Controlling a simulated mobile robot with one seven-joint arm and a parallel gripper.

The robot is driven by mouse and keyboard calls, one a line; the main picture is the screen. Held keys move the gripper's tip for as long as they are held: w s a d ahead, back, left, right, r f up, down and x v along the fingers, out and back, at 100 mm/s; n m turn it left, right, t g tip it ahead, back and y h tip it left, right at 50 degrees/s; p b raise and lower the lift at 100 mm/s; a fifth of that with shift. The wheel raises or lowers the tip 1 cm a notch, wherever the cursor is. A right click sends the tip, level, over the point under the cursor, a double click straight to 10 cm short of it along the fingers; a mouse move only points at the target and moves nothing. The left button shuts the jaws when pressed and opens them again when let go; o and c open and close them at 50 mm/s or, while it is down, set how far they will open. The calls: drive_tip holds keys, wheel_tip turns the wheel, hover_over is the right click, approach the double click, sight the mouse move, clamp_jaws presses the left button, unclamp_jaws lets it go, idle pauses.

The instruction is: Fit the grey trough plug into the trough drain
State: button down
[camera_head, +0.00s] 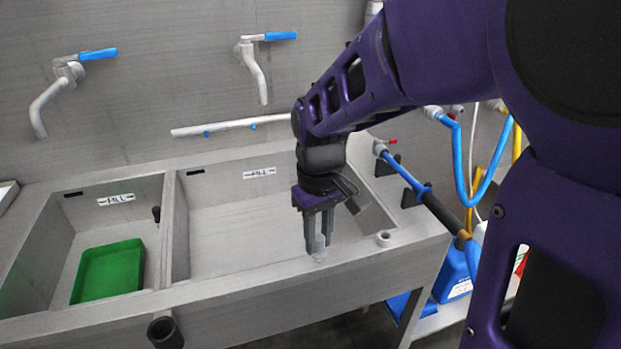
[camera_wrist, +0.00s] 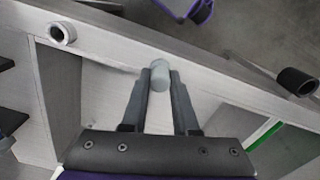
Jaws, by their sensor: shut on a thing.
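The grey trough plug (camera_head: 319,254) is between my fingertips; it shows more clearly in the wrist view (camera_wrist: 159,79) as a small pale grey cylinder. My gripper (camera_head: 318,244) is shut on it and points down. It hangs at the front side of the right basin of the steel trough (camera_head: 235,243), and the plug appears in line with the front rim. I cannot tell its exact height. No drain opening can be made out in either view; the right basin's floor is partly hidden by my gripper and the front wall.
A green tray (camera_head: 108,271) lies in the left basin. A short pale ring fitting (camera_head: 384,238) stands on the front rim at right, and a black cylinder (camera_head: 165,332) at front left. Taps (camera_head: 254,68) are on the back wall. A blue-handled hose sprayer (camera_head: 413,183) is at right.

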sight(320, 236)
drive_tip(key=shift+f, duration=0.15)
drive_tip(key=c, duration=0.7)
unclamp_jaws()
wheel_tip(320, 236, up, 12)
drive_tip(key=p, duration=0.9)
drive_tip(key=shift+r, duration=0.2)
drive_tip(key=shift+d+f, duration=0.1)
drive_tip(key=shift+d, duration=0.05)
